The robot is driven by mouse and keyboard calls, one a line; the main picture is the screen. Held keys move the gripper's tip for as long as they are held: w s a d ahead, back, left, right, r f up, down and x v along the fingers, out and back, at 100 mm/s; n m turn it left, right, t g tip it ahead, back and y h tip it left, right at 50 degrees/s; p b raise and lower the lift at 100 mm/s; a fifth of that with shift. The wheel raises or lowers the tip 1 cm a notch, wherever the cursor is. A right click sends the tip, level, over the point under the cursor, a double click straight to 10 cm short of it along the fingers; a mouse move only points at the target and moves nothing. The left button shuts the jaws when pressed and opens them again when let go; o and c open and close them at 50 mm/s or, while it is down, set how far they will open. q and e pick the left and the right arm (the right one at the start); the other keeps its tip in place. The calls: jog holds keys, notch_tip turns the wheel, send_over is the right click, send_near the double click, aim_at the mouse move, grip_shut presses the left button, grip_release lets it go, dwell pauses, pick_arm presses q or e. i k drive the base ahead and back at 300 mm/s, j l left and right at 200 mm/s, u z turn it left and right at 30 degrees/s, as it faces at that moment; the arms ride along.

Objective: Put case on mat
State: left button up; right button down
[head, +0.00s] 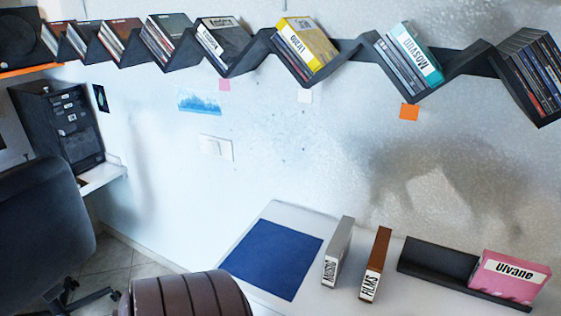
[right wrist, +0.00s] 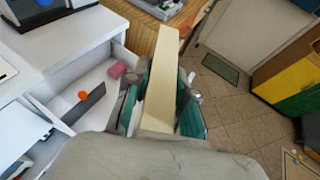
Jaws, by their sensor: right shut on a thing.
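The blue mat (head: 272,259) lies flat and bare on the white desk in the head view. In the right wrist view my right gripper (right wrist: 162,98) is shut on a long cream case (right wrist: 162,70), seen nearly edge-on between its teal-sided fingers. The case is held in the air, and its label is not visible. A grey MUSIC case (head: 338,250) and a brown FILMS case (head: 376,262) stand upright right of the mat. A pink Ulvane case (head: 510,275) sits in the black rack (head: 437,261). Neither gripper shows in the head view.
A zigzag wall shelf (head: 345,48) holds several cases above the desk. A brown ribbed seat (head: 190,298) stands at the desk's front left, and a dark chair (head: 45,215) farther left. The wrist view shows an open white drawer (right wrist: 118,58) and a yellow cabinet (right wrist: 280,82).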

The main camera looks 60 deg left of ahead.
aim_at(273, 254)
jog(key=k+j+u, duration=0.1)
jog(key=u, duration=1.35)
jog(key=i+j, duration=0.05)
